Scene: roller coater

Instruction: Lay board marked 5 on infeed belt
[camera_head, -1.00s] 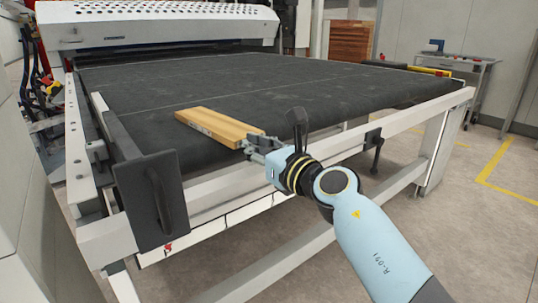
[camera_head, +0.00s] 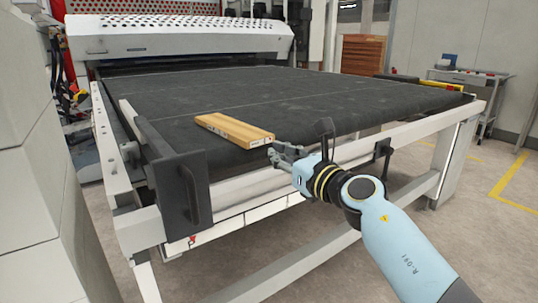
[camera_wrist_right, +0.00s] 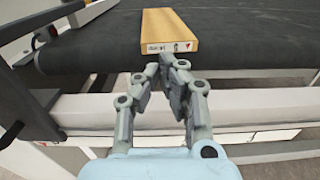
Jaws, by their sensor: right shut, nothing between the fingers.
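A light wooden board (camera_head: 232,128) lies flat on the dark infeed belt (camera_head: 290,95), near the belt's front edge. In the right wrist view the board (camera_wrist_right: 170,27) shows a white label on its near end; the mark on it is too small to read surely. My right gripper (camera_head: 272,152) is just in front of the board's near end, apart from it. In the right wrist view the right gripper (camera_wrist_right: 167,62) has its fingertips close together with nothing between them, at the belt's edge. My left gripper is not in view.
A white frame rail (camera_head: 415,127) runs along the belt's front. A dark panel with a handle (camera_head: 180,185) stands at the front left. The white perforated machine hood (camera_head: 180,37) spans the back. The belt around the board is clear.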

